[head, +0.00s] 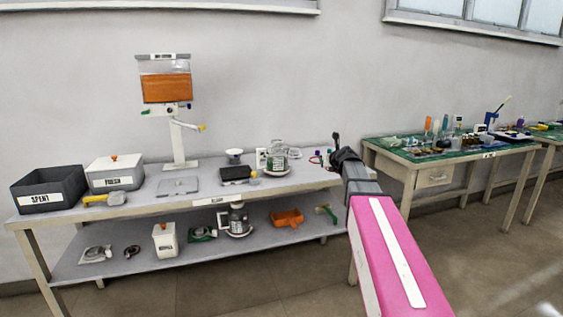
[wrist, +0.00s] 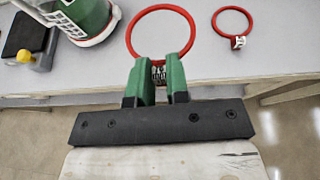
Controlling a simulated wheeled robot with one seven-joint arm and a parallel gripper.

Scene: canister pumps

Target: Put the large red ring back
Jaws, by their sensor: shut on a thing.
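My gripper (wrist: 160,72) has green fingers and is shut on the large red ring (wrist: 162,8), gripping its near edge. The ring's loop extends away from the fingers over the bench top, and I cannot tell how high it is. A second, smaller red ring (wrist: 233,9) with a small white tag lies on the bench to the right, apart from the gripper. In the head view, my arm reaches the right end of the bench, and the fingers and held ring are not clear there.
A glass canister with green on it (head: 278,161) stands on a white saucer left of my gripper; beside it is a black scale (head: 236,173) with a yellow knob. A grey SPENT bin (head: 48,190) is at the far left. A second workbench (head: 440,155) stands to the right.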

